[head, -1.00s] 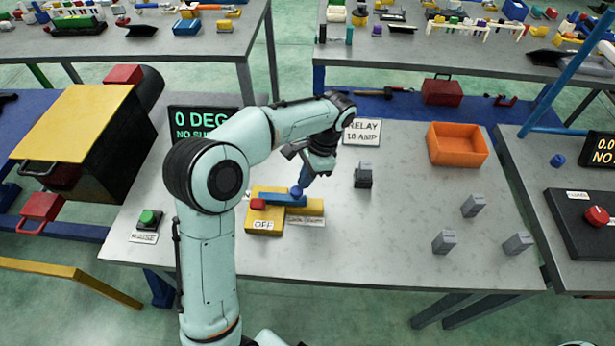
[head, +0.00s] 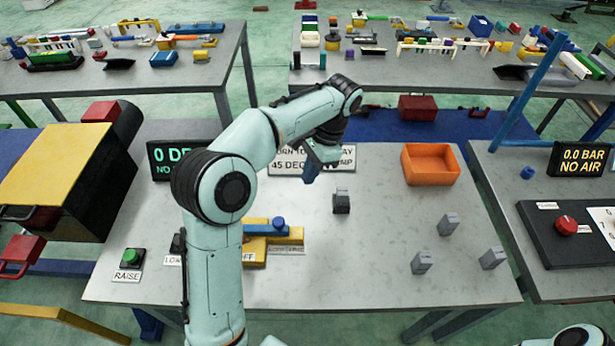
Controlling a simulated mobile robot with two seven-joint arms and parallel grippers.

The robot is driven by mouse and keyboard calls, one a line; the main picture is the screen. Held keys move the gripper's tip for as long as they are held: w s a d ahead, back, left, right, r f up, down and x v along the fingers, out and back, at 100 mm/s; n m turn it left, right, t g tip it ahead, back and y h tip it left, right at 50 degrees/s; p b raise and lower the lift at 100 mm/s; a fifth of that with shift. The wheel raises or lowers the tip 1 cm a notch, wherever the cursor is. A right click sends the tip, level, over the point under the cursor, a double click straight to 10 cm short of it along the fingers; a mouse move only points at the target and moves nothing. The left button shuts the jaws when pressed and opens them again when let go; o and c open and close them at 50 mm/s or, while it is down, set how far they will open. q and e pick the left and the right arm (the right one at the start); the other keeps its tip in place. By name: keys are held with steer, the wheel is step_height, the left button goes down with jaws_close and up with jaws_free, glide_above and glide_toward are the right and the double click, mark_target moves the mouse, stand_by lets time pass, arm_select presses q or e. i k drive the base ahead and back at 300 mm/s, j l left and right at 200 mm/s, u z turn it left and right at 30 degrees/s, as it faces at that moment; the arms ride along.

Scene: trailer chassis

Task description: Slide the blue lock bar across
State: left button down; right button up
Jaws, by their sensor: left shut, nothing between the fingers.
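The blue lock bar (head: 259,229) lies across a yellow base (head: 254,246) on the grey table, with a round blue knob (head: 279,223) standing on it. My left arm hides the bar's left end and part of the base. My left gripper (head: 312,170) is shut and empty. It is up and to the right of the knob in the head view, apart from it. My right gripper is not in view.
A grey switch block (head: 341,201) and several grey blocks (head: 448,224) stand to the right. An orange bin (head: 430,164) is at the back right. A green button (head: 130,257) is at the left. The table between bar and blocks is clear.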

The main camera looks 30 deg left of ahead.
mark_target(279, 228)
steer(key=k, duration=1)
